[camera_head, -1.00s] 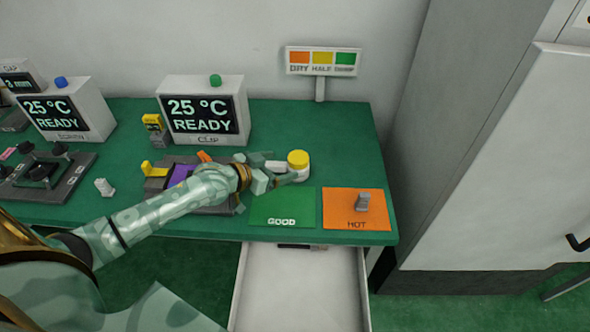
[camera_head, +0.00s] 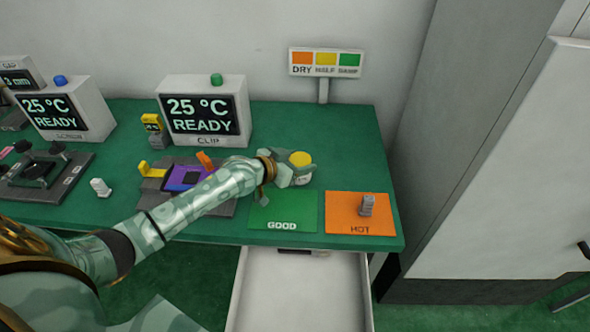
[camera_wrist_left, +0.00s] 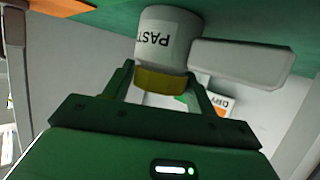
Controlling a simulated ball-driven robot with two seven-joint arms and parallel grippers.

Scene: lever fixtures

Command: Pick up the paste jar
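The paste jar (camera_head: 302,177) is white with a yellow lid and stands upright on the green table, behind the green GOOD mat. My left gripper (camera_head: 294,172) is at the jar and hides part of it. In the left wrist view the jar (camera_wrist_left: 163,40) appears upside down, with "PAST" on its label. There the two fingers of my left gripper (camera_wrist_left: 160,78) straddle the yellow lid, with little or no gap on either side. Whether they press on it is unclear. My right gripper is not in view.
A pale block (camera_wrist_left: 240,62) lies close beside the jar. The orange HOT mat (camera_head: 345,220) holds a small grey piece (camera_head: 367,206). The CLIP display box (camera_head: 203,112) and a DRY/HALF/DAMP sign (camera_head: 325,64) stand behind. An open drawer (camera_head: 300,290) projects below the front edge.

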